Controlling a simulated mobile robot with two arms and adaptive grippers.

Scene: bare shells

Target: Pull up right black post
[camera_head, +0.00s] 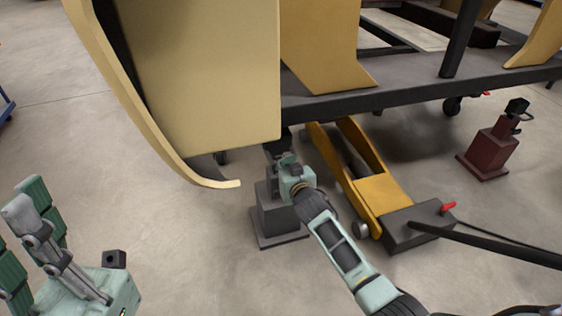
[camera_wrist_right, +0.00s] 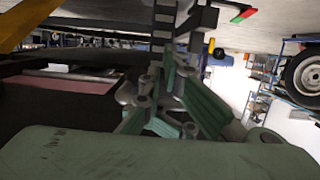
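A dark grey jack stand (camera_head: 279,222) stands on the floor under the vehicle frame. Its black post (camera_head: 277,149) rises from the top, close below the frame. A notched black post (camera_wrist_right: 164,28) shows upright in the right wrist view, just beyond my fingers. My right gripper (camera_head: 287,163) is at the post, above the stand's base; its fingers (camera_wrist_right: 172,85) also show in the wrist view. The contact is hidden, so I cannot tell whether they are closed on the post. My left gripper (camera_head: 28,235) is open and empty at the lower left, away from the stand.
A yellow floor jack (camera_head: 378,193) lies right of the stand, with its dark handle (camera_head: 490,244) reaching right. A dark red stand (camera_head: 489,150) is farther right. The dark frame (camera_head: 420,92) and tan body panel (camera_head: 205,75) hang overhead. Floor at left is clear.

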